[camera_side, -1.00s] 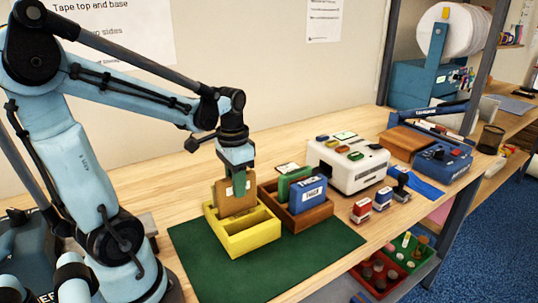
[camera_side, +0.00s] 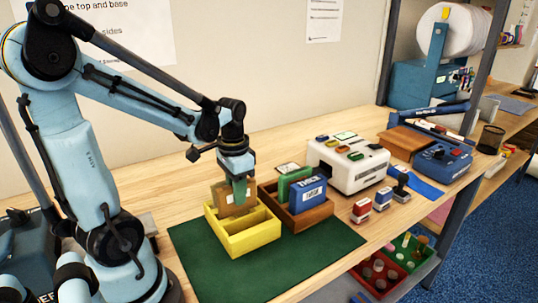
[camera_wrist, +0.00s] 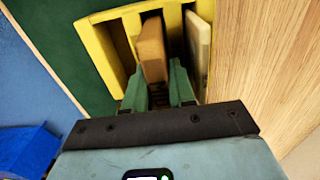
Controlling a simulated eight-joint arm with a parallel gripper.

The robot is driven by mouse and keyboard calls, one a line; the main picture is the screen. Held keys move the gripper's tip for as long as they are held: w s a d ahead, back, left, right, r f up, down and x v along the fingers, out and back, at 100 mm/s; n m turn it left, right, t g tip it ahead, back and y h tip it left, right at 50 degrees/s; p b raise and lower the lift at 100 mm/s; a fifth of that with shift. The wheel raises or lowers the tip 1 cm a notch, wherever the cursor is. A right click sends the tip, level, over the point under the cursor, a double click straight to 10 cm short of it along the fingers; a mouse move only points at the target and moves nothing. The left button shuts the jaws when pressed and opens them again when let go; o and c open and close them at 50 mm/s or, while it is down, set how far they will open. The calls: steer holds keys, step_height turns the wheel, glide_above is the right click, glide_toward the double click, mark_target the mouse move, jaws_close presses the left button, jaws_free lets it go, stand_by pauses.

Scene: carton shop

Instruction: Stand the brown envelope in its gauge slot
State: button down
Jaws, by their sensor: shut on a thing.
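The brown envelope (camera_side: 224,201) stands upright between the green fingers of my gripper (camera_side: 240,190), which is shut on it. Its lower part is inside the yellow slotted gauge (camera_side: 250,243), hidden by the front wall in the side view. In the wrist view, the envelope (camera_wrist: 151,48) is in the middle slot of the gauge (camera_wrist: 96,17), between my fingertips (camera_wrist: 158,85). The slot left of it looks empty. A pale flat piece (camera_wrist: 198,45) stands in the slot to its right. Whether the envelope touches the slot floor cannot be seen.
A brown wooden box (camera_side: 318,217) holding green and blue packs stands close to the right of the gauge. Both are on a green mat (camera_side: 290,262), bare in front. A white machine (camera_side: 350,170) and small stamps (camera_side: 362,210) are farther right.

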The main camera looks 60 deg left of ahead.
steer(key=c, duration=0.9)
jaws_free()
steer(key=shift+o, duration=0.2)
steer(key=shift+r, duration=3)
steer(key=w+d+t, duration=0.2)
steer(key=d+t, duration=0.5)
steer(key=d, duration=0.5)
steer(key=shift+w, duration=0.25)
